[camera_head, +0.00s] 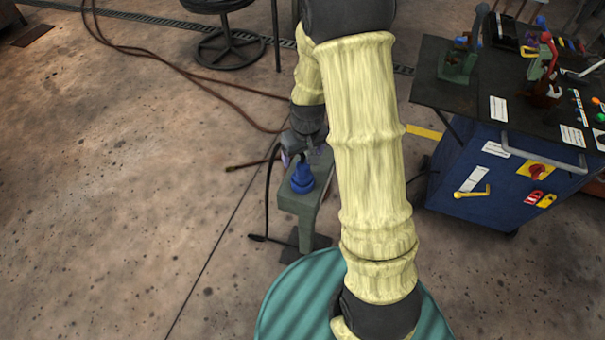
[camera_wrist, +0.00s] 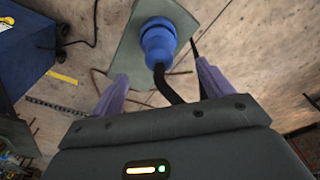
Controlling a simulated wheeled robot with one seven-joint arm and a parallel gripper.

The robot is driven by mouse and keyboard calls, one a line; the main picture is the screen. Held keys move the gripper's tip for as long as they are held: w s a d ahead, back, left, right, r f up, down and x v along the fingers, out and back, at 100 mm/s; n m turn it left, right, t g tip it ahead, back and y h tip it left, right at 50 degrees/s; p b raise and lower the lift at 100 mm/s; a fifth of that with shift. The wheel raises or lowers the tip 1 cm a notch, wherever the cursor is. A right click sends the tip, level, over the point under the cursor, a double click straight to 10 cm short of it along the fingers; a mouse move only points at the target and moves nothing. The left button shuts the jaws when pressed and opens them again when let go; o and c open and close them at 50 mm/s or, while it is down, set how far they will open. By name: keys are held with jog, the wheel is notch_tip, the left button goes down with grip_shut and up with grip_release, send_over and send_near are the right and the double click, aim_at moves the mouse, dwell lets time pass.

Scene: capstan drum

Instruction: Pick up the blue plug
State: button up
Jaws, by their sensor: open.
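The blue plug (camera_head: 302,178) stands upright on the top of a grey-green stand in the head view. In the wrist view the blue plug (camera_wrist: 158,41) shows at top centre, with a black cable running from it down toward my gripper. My gripper (camera_wrist: 160,82) is open and empty, its two purple fingers spread to the left and right of the cable, with the plug beyond the fingertips.
The stand (camera_head: 300,207) is narrow. A teal round surface (camera_head: 285,310) is at the bottom. A blue cabinet (camera_head: 505,175) with a dark top and several tools stands at right. A round-based stool (camera_head: 229,45) and hoses (camera_head: 150,52) lie farther back. The floor at left is clear.

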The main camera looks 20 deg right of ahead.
aim_at(303, 163)
jog(key=shift+w+f, duration=0.15)
jog(key=shift+f, duration=0.85)
jog(key=shift+w+f, duration=0.1)
jog(key=shift+f, duration=0.85)
jog(key=shift+w+f+p, duration=0.15)
jog(key=shift+f+p, duration=0.1)
jog(key=shift+f, duration=1.05)
jog(key=shift+w+f+p, duration=0.1)
jog(key=shift+f+p, duration=0.1)
jog(key=shift+f, duration=1.1)
jog(key=c, duration=1.2)
jog(key=shift+r, duration=0.15)
notch_tip(303, 163, up, 10)
jog(key=shift+f, duration=0.1)
